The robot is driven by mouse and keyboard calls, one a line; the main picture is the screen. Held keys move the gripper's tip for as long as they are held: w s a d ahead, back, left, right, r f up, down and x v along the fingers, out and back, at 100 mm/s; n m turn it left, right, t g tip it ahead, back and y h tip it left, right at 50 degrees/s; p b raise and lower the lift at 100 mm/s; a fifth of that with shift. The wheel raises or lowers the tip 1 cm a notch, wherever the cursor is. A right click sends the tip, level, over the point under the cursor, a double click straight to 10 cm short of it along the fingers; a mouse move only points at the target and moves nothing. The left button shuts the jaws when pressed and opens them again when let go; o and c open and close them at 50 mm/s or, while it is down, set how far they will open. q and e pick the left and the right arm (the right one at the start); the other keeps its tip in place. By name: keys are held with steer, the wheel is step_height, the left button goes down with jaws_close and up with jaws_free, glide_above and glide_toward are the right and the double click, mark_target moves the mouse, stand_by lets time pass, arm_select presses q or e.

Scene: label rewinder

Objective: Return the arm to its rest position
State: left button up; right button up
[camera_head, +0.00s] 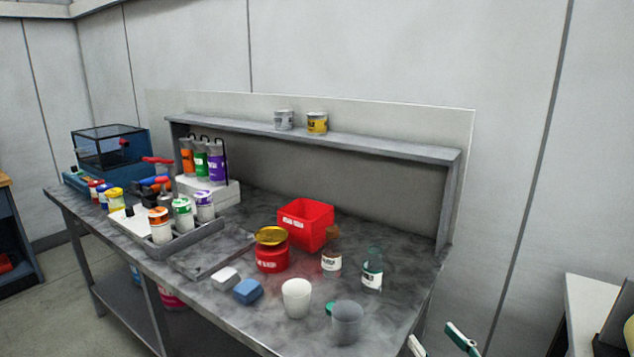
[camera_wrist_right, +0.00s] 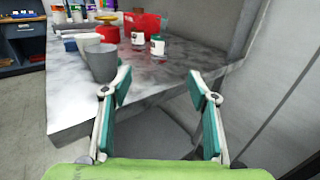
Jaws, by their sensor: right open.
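My right gripper (camera_head: 438,342) shows at the bottom edge of the head view, just off the right front corner of the metal workbench (camera_head: 215,310). In the right wrist view the right gripper (camera_wrist_right: 160,82) is open, its two green-padded fingers wide apart with nothing between them. The bench corner and the floor lie beyond the fingers. A grey cup (camera_head: 346,322) stands on the bench near that corner, to the left of the gripper and apart from it; in the wrist view it also shows (camera_wrist_right: 101,62), close behind the left finger. My left gripper is not in view.
On the bench stand a white cup (camera_head: 296,298), a red jar (camera_head: 272,256), a red bin (camera_head: 306,224) and two labelled bottles, one being the green-capped bottle (camera_head: 372,272). A shelf (camera_head: 390,146) holds two cans. A white-topped table (camera_head: 594,308) is at the right.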

steer(key=s+d+f+m+g+h, duration=0.2)
steer(key=s+f+m+g+h, duration=0.35)
steer(key=m, duration=0.85)
steer(key=s+d+f+m+g+h, duration=0.25)
steer(key=s+f+m, duration=0.55)
steer(key=m, duration=0.7)
steer(key=s+a+f+m+g+y, duration=0.1)
steer(key=s+a+f+m+g, duration=0.25)
steer(key=s, duration=0.45)
steer(key=s+a+f+m+g+y, duration=0.25)
steer(key=s+a+m, duration=0.2)
steer(key=s, duration=0.35)
steer(key=s+f+g, duration=0.1)
steer(key=s+f, duration=0.2)
steer(key=f, duration=2.5)
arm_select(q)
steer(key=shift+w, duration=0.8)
arm_select(e)
steer(key=s+d+f+g+h, duration=0.1)
steer(key=s+d+f, duration=0.2)
steer(key=s+f, duration=1.1)
steer(key=shift+s+d+f, duration=0.2)
steer(key=shift+s+f, duration=0.15)
steer(key=shift+s, duration=0.85)
